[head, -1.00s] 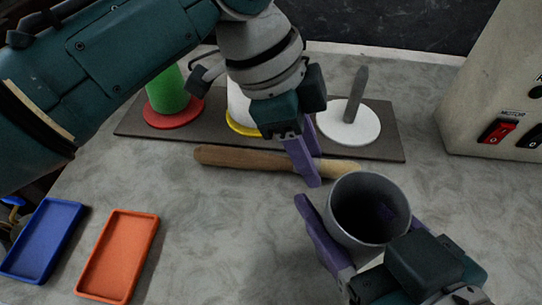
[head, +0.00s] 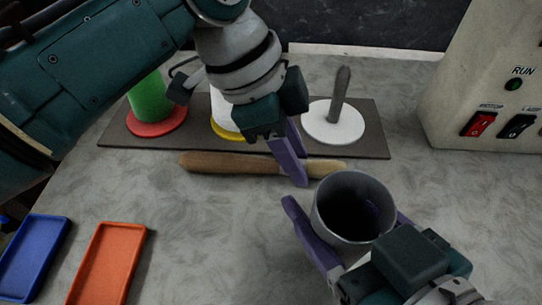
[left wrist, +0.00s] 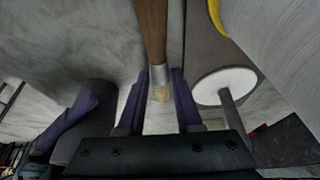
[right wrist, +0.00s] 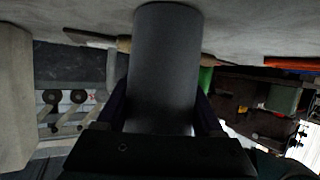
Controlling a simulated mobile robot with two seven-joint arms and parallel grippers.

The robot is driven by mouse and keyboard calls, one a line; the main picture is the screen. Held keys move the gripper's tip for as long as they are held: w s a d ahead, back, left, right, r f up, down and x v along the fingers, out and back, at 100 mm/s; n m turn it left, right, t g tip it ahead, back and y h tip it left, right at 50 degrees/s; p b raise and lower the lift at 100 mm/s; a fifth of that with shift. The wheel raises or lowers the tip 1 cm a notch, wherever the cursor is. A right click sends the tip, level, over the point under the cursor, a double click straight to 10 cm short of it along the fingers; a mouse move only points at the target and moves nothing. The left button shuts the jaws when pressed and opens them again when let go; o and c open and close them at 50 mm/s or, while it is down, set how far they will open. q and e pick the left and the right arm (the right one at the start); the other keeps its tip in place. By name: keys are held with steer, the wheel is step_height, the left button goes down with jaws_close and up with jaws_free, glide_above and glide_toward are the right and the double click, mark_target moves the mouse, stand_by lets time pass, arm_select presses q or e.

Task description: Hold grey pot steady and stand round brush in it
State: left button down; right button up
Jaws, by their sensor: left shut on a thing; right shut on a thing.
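The round brush (head: 225,163) has a wooden handle and lies level, roughly parallel to the front edge of the dark board. My left gripper (head: 293,165) is shut on it near its bristle end. The left wrist view shows its metal ferrule and pale bristles (left wrist: 160,93) between the purple fingers. The grey pot (head: 330,222) stands upright, mouth up, in front of the brush's right end; its visible inside looks empty. My right gripper (head: 350,238) is shut on the pot, one finger on each side. The pot fills the middle of the right wrist view (right wrist: 165,70).
Behind the brush, the dark board (head: 370,140) carries a green spool (head: 150,98), a white spool on a yellow base, and a white disc with a grey peg (head: 340,95). Blue (head: 35,255) and orange (head: 107,262) trays lie front left. A switch box (head: 480,80) stands back right.

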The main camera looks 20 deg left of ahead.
arm_select(q)
step_height(320, 180, up, 10)
steer(key=s+d+r+m+h, duration=0.2)
steer(key=s+d+r+h, duration=0.3)
steer(key=d+r+h, duration=0.45)
steer(key=s+a+r+n+t+h, duration=0.1)
steer(key=s+a+r+t+h, duration=0.1)
steer(key=r+t+h, duration=0.3)
steer(key=s+a+r+n+t+h, duration=0.1)
steer(key=s+a+r+h, duration=0.15)
steer(key=r, duration=0.35)
step_height(320, 180, down, 14)
steer(key=shift+w, duration=0.3)
steer(key=shift+r, duration=0.1)
